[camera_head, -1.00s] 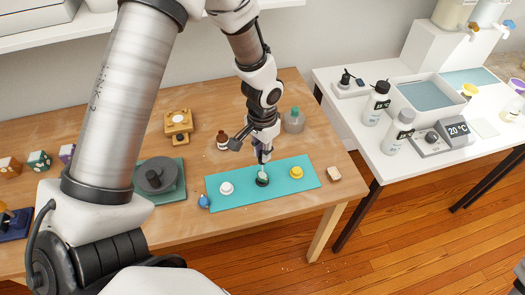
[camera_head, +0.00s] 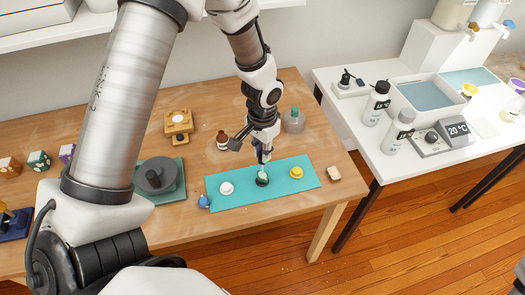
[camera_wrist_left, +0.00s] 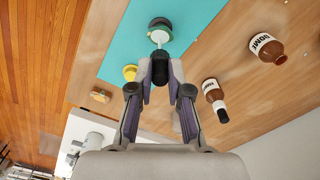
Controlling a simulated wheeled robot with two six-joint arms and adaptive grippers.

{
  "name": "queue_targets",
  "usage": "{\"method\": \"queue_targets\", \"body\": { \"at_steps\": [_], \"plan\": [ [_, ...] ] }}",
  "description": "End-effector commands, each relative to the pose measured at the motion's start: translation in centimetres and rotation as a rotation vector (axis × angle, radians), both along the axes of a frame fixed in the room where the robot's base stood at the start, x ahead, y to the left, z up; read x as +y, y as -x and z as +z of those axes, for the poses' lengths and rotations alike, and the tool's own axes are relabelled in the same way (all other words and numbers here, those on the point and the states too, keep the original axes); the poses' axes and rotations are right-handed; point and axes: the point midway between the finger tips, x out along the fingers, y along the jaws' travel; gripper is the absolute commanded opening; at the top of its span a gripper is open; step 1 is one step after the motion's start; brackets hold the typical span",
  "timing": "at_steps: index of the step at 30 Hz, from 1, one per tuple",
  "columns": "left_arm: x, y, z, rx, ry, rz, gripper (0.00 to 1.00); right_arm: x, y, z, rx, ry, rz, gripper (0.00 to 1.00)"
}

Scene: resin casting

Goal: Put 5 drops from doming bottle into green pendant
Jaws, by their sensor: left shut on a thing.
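The green pendant (camera_head: 262,182) sits on a dark round stand in the middle of the teal mat (camera_head: 225,202); it shows at the top of the left wrist view (camera_wrist_left: 154,32). My left gripper (camera_head: 263,150) is directly above it, pointing down. In the left wrist view its fingers (camera_wrist_left: 161,72) are shut on a black-topped dropper (camera_wrist_left: 160,70), whose pale tip points at the pendant. I cannot tell whether the tip touches it. A brown doming bottle (camera_head: 222,141) stands behind the mat. The wrist view shows two brown bottles: one labelled DOME (camera_wrist_left: 267,48), one with a black tip (camera_wrist_left: 212,92). My right gripper is out of view.
A white pendant (camera_head: 226,188) and a yellow pendant (camera_head: 296,173) flank the green one. A blue item (camera_head: 204,201) lies at the mat's left corner. A grey round device (camera_head: 155,175) stands left, a green-capped container (camera_head: 293,121) behind. A white side table (camera_head: 350,117) is at right.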

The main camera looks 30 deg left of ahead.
Motion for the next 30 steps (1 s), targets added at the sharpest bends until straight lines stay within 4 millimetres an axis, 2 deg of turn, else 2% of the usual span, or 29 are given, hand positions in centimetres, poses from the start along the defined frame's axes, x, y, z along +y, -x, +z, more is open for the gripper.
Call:
{"method": "queue_targets", "body": {
  "at_steps": [16, 30],
  "plan": [
    [0.0, 0.0, 0.2, 0.000, 0.000, 0.000, 0.08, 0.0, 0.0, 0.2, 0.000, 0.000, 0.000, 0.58],
    [0.0, 0.0, 4.2, 0.000, 0.000, 0.000, 0.08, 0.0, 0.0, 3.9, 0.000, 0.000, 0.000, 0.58]
  ]
}}
